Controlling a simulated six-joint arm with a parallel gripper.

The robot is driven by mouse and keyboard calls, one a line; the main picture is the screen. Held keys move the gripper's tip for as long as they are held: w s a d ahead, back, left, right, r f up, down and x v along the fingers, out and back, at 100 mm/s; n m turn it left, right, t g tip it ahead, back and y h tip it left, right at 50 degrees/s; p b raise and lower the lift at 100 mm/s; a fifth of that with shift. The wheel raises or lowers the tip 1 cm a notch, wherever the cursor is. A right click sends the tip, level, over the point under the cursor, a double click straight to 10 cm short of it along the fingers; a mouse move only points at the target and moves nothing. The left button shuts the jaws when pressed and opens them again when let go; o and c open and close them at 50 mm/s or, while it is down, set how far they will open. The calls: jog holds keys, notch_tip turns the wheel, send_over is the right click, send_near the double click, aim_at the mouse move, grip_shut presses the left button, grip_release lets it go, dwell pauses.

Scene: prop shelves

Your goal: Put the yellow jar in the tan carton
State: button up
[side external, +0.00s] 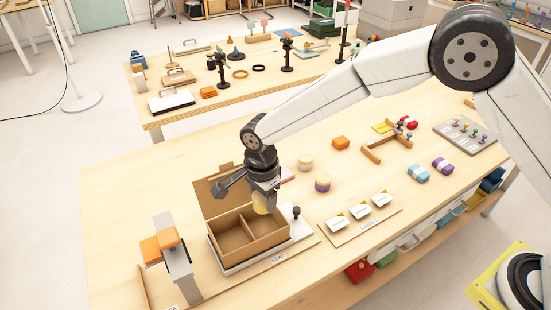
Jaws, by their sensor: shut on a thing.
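The tan carton (214,241) stands open on a white board marked LOAD, near the front of the table. Its back flap is up, and a divider splits it into two compartments. My gripper (262,203) points down over the carton's right compartment, shut on the yellow jar (261,208). The jar is at about the height of the carton's rim or a little above; its exact depth is hard to tell. The gripper hides the jar's upper part and some of the carton's back right side.
A grey stand with an orange top (159,246) is left of the carton. A dark knob (296,212) stands close on its right. A label board (361,215) lies further right. The table's left part is clear.

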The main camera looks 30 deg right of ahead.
send_over(265, 232)
jog(key=shift+w+f, duration=0.1)
jog(key=shift+f, duration=4.2)
jog(key=shift+f, duration=0.75)
jog(key=o, duration=1.3)
jog(key=shift+c, duration=1.2)
jog(key=shift+r, duration=0.2)
jog(key=shift+r, duration=6.15)
